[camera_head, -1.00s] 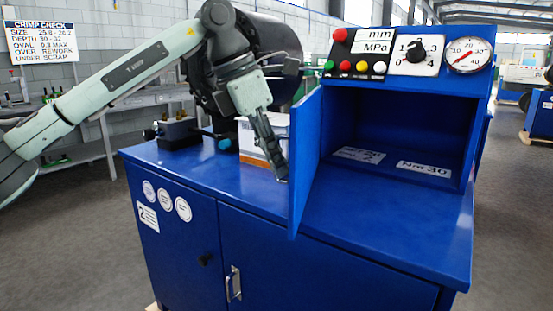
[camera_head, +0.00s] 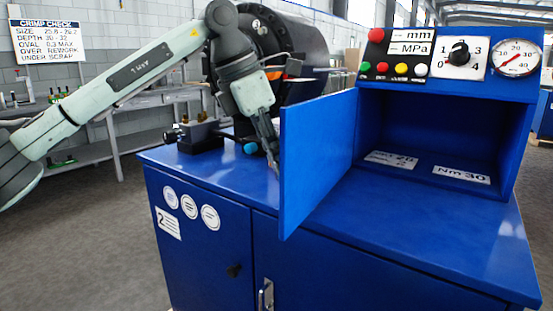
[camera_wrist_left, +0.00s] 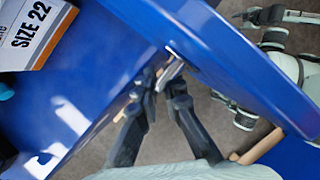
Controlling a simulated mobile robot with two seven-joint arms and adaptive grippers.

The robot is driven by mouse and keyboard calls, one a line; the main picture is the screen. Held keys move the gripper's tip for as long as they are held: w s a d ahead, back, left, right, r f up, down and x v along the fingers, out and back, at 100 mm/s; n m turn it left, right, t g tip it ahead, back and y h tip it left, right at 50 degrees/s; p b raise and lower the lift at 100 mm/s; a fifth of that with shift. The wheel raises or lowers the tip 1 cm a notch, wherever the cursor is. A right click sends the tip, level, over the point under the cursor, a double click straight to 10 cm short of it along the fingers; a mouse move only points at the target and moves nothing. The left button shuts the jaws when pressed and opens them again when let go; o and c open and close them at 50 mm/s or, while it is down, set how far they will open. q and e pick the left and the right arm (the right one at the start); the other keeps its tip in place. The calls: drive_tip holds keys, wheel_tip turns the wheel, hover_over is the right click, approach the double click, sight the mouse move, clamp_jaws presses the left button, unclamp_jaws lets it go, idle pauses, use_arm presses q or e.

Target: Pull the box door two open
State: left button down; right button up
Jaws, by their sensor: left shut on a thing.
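The blue box door (camera_head: 318,155) stands swung out from the left edge of the open box (camera_head: 440,130), above the blue worktop. Its inner face shows in the head view. In the left wrist view the door (camera_wrist_left: 225,60) carries a small silver handle (camera_wrist_left: 174,68) on its outer face. My left gripper (camera_wrist_left: 160,82) is shut on this handle. In the head view the left gripper (camera_head: 270,160) is beside the door's outer face, its tips partly hidden behind the door.
The box interior holds two labels on its floor. A panel with buttons, a dial (camera_head: 459,52) and a gauge (camera_head: 517,58) sits above it. A dark round machine (camera_head: 285,45) stands behind my left arm.

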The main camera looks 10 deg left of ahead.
use_arm(q)
drive_tip(key=shift+r, duration=0.1)
drive_tip(key=c, duration=1.6)
unclamp_jaws()
drive_tip(key=shift+c, duration=0.2)
drive_tip(key=v, duration=1.2)
drive_tip(key=shift+d, duration=0.15)
